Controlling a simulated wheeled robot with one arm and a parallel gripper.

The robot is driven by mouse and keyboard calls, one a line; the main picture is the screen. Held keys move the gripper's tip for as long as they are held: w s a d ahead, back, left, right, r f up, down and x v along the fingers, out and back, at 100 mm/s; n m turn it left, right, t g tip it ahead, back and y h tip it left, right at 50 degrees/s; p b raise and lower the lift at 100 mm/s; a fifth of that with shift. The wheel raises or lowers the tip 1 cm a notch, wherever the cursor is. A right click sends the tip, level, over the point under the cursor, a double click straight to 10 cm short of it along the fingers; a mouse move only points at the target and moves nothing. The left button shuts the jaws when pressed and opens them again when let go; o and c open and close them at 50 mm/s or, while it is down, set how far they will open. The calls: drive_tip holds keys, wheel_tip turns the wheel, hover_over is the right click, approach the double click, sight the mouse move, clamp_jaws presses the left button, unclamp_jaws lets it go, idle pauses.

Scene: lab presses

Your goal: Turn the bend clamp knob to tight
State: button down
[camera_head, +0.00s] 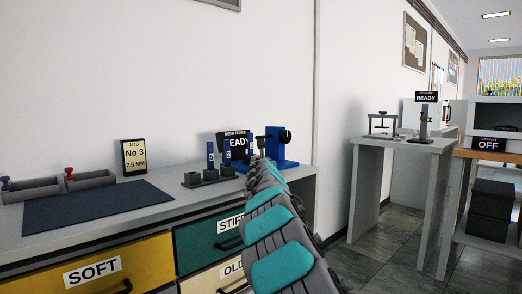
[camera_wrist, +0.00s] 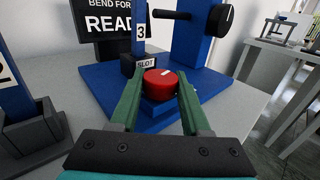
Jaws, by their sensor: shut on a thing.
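The bend clamp knob (camera_wrist: 159,85) is a red round knob with a white mark on top. It sits on the blue base plate (camera_wrist: 112,88) of the bend machine, in front of the slot block (camera_wrist: 145,64). In the wrist view my gripper (camera_wrist: 159,92) has its green fingers on either side of the knob, shut on it. The white mark points up and to the right. In the head view the blue machine (camera_head: 284,148) stands at the far end of the bench. My arm hides the knob and most of my gripper there.
A black display (camera_wrist: 110,22) stands behind the base. A black knob (camera_wrist: 226,18) on a blue post is at right. A grey holder (camera_wrist: 35,140) with a blue strip stands at left. On the bench are a dark mat (camera_head: 95,207) and a job sign (camera_head: 134,157).

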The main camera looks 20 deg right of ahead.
drive_tip(key=shift+r+m+g+h+p, duration=0.2)
drive_tip(key=shift+m+h+p, duration=0.3)
drive_tip(key=shift+p, duration=0.65)
drive_tip(key=shift+r+m+g+h+p, duration=0.1)
drive_tip(key=shift+m+g+h+p, duration=0.2)
drive_tip(key=shift+h+p, duration=0.6)
drive_tip(key=shift+f+m+g+p, duration=0.2)
drive_tip(key=shift+m+g+p, duration=0.1)
drive_tip(key=shift+p, duration=0.35)
drive_tip(key=shift+c, duration=1.9)
unclamp_jaws()
drive_tip(key=shift+b+v, duration=1.8)
drive_tip(key=shift+v, duration=2.05)
drive_tip(key=shift+f, duration=0.15)
